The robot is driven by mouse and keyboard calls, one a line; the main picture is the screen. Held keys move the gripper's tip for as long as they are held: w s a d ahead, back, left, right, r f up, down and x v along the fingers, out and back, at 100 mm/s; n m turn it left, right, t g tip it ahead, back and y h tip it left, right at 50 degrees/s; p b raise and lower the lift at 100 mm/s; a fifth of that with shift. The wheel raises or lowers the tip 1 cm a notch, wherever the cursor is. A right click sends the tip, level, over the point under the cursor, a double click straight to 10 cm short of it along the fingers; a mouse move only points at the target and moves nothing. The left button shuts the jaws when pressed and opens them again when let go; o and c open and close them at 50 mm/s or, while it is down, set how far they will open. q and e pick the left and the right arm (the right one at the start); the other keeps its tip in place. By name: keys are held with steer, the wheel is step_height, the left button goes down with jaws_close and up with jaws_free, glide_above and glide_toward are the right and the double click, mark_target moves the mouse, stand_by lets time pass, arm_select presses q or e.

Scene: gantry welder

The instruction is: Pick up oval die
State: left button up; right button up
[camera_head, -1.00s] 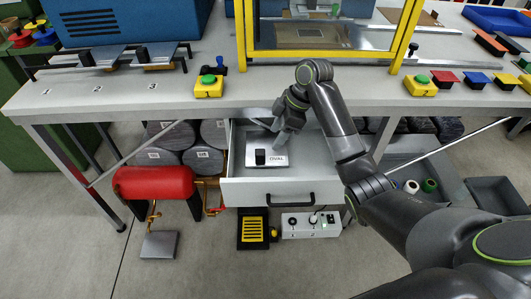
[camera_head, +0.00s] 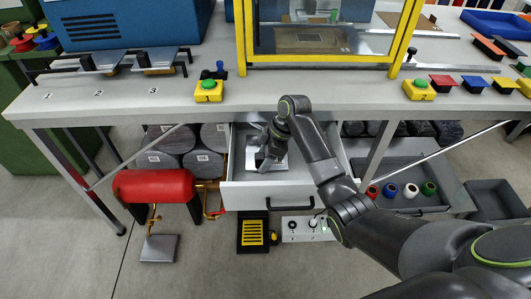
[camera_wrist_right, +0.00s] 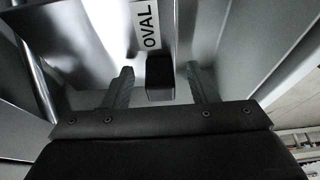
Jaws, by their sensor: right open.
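The oval die is a flat metal plate with a white OVAL label (camera_wrist_right: 149,24) and a black block handle (camera_wrist_right: 159,78). It lies in the open drawer (camera_head: 268,196) under the bench. My right gripper (camera_wrist_right: 161,84) is open, with its two fingers on either side of the black handle in the right wrist view; I cannot tell whether they touch it. In the head view my right gripper (camera_head: 264,160) is over the die and hides most of it. My left gripper is not in view.
The bench top (camera_head: 150,95) overhangs the drawer behind my right arm. A grey tray with several coloured spools (camera_head: 409,191) is at the right. A control box (camera_head: 305,229) lies below the drawer.

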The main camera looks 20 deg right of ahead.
jaws_close()
steer(key=shift+w+r, duration=0.1)
steer(key=shift+r, duration=0.1)
stand_by(0.4)
